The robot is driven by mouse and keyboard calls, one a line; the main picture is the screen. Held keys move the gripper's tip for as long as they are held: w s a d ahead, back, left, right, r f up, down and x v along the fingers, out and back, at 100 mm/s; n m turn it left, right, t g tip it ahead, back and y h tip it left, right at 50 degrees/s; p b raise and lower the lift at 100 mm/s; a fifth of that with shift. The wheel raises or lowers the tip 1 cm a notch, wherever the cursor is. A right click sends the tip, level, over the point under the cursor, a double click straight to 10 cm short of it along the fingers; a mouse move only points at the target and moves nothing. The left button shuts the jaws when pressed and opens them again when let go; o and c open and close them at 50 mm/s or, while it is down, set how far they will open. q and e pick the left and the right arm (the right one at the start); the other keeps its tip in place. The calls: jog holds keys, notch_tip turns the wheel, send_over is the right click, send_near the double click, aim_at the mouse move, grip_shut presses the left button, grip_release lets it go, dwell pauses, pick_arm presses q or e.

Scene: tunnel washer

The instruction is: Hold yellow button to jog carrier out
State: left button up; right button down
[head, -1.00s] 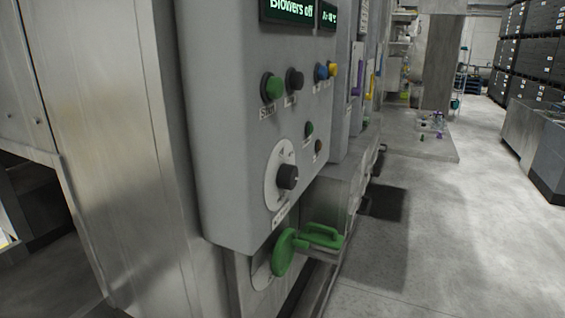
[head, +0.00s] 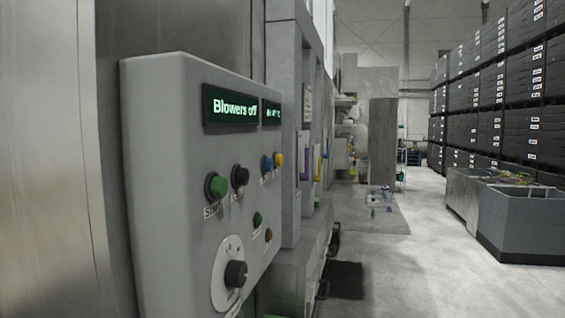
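The yellow button (head: 279,160) sits at the right end of the upper button row on the grey control panel (head: 165,170), beside a blue button (head: 267,164). The row also has a green button (head: 216,186) labelled "Start" and a black one (head: 239,177). A display (head: 230,107) above reads "Blowers off". The panel is seen at a slant, so the yellow button looks small. The carrier cannot be made out. Neither of my grippers is in view.
A black rotary knob (head: 235,273) sticks out low on the panel. Grey bins (head: 520,222) and stacked dark crates (head: 500,100) line the right side.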

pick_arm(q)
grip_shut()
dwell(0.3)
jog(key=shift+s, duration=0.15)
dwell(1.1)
